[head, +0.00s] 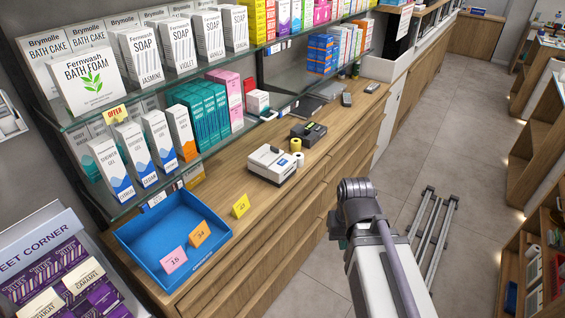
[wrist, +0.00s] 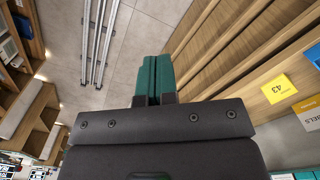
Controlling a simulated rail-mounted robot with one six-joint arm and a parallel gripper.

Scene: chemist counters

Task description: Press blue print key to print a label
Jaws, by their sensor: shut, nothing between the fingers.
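A white label printer (head: 273,163) with a dark strip on top sits on the wooden counter, in the middle of the head view. Its blue print key is too small to make out there. My gripper (wrist: 154,62) shows in the wrist view with its two teal fingers closed together and nothing between them. It is over the aisle floor, in front of the counter drawers and apart from the printer. The printer is not visible in the wrist view.
A black device (head: 308,132) and small rolls (head: 296,146) stand beside the printer. A blue tray (head: 135,235) with numbered cards lies at the near left of the counter. A yellow card (wrist: 279,89) marked 43 stands there too. Glass shelves of boxes overhang the counter's back.

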